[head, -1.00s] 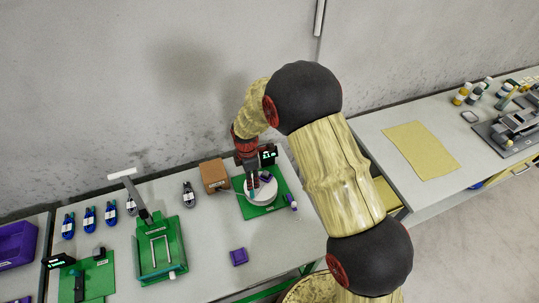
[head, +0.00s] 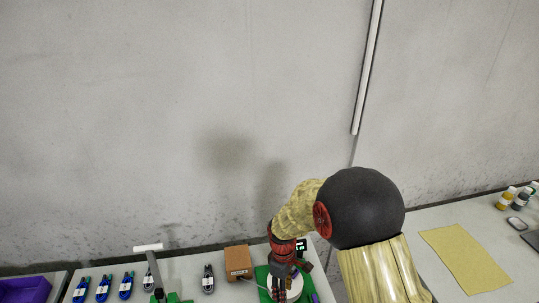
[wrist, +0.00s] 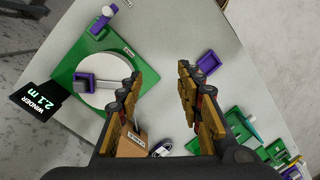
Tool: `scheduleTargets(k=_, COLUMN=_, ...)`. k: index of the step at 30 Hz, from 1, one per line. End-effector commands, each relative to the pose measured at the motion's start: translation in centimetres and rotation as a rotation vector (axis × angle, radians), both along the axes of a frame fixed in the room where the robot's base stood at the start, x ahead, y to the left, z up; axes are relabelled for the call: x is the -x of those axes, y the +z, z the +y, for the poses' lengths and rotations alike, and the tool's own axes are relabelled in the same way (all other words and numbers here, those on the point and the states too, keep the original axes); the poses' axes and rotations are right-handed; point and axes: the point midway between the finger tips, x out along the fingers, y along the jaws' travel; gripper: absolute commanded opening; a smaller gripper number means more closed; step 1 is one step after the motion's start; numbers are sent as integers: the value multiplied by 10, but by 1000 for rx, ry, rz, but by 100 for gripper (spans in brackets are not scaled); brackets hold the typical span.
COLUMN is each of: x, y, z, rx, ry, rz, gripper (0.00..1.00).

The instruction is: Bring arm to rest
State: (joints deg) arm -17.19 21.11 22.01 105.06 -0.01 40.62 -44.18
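My arm reaches down from the right in the head view, with my gripper (head: 284,284) low over the winder's white disc (head: 294,287). The winder's green base (wrist: 107,45) and white disc (wrist: 108,70) lie to the left of the fingers, with a purple piece (wrist: 83,84) on the disc. The winder's black display (wrist: 32,105) reads 2.1 m. No cable shows between the fingers.
A brown box (head: 238,261) stands left of the winder. A grey cable (head: 208,279) and several blue ones (head: 103,287) lie further left, near a purple bin (head: 25,290). A purple block (wrist: 208,62) lies past the right finger. The wall is close behind.

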Motion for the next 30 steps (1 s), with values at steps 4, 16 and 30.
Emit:
scheduleTargets(k=4, x=23, y=35, z=-17, rx=24, ry=-220, rz=-22, gripper=36)
scheduleTargets(k=16, x=94, y=121, z=-71, rx=11, ry=-737, rz=-158, gripper=36)
scheduleTargets(k=30, x=174, y=159, z=-121, rx=-140, ry=-1004, rz=-425, gripper=36)
